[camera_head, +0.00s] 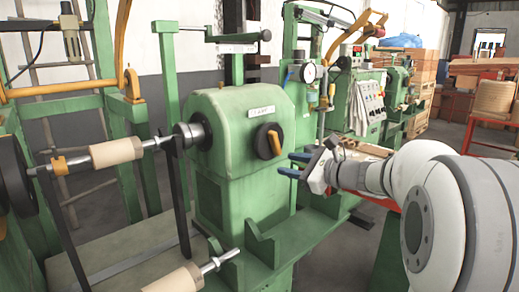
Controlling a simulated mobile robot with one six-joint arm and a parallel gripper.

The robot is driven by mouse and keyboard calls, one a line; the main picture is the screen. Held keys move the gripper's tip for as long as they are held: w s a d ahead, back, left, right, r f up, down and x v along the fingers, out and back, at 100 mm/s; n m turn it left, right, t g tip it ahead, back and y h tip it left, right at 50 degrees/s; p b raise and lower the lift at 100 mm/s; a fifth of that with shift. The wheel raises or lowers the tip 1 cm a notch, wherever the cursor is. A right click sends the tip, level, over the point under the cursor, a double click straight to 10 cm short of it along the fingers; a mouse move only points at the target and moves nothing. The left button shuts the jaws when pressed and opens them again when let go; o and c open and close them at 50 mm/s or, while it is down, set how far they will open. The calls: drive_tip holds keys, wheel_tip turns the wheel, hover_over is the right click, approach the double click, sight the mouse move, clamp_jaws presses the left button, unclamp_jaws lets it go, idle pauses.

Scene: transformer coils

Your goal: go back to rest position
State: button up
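My gripper (290,165) is at the centre right, on the end of my white arm that comes in from the right edge. Its two blue fingers are apart, with nothing seen between them. It points left, in front of the green winding machine (235,130) and close to that machine's black and orange knob (268,141) in the picture. I cannot tell if it touches the machine. A pale coil (117,152) on a metal shaft lies level at the left, near the machine's chuck. A second pale coil (175,281) on a shaft lies at the bottom, partly cut off.
Two dark upright bars stand by the upper shaft. A yellow-orange tubular frame (60,90) is at the upper left. A green machine with a control panel (371,95) and stacked wooden boxes (415,62) stand behind. A red stand (490,122) is at the right.

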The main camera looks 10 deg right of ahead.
drive_tip(key=s+a+f+n+g+h+p, duration=0.1)
drive_tip(key=s+a+n+g+h+p, duration=0.1)
drive_tip(key=s+a+n+g+p, duration=0.4)
drive_tip(key=s+a+n+g+h+p, duration=0.15)
drive_tip(key=s+n, duration=0.25)
drive_tip(key=s, duration=0.5)
drive_tip(key=s+d+n+g+h+p, duration=0.1)
drive_tip(key=s+d+n+h+p, duration=0.2)
drive_tip(key=s+n, duration=0.3)
drive_tip(key=s+d+n+g+h+p, duration=0.1)
drive_tip(key=s+d+n+h+p, duration=0.2)
drive_tip(key=s+n+h+p, duration=0.1)
drive_tip(key=s+n+p, duration=0.1)
drive_tip(key=s+n, duration=0.1)
drive_tip(key=s, duration=0.1)
drive_tip(key=shift+s+f, duration=0.2)
drive_tip(key=shift+s, duration=0.15)
drive_tip(key=shift+a, duration=0.1)
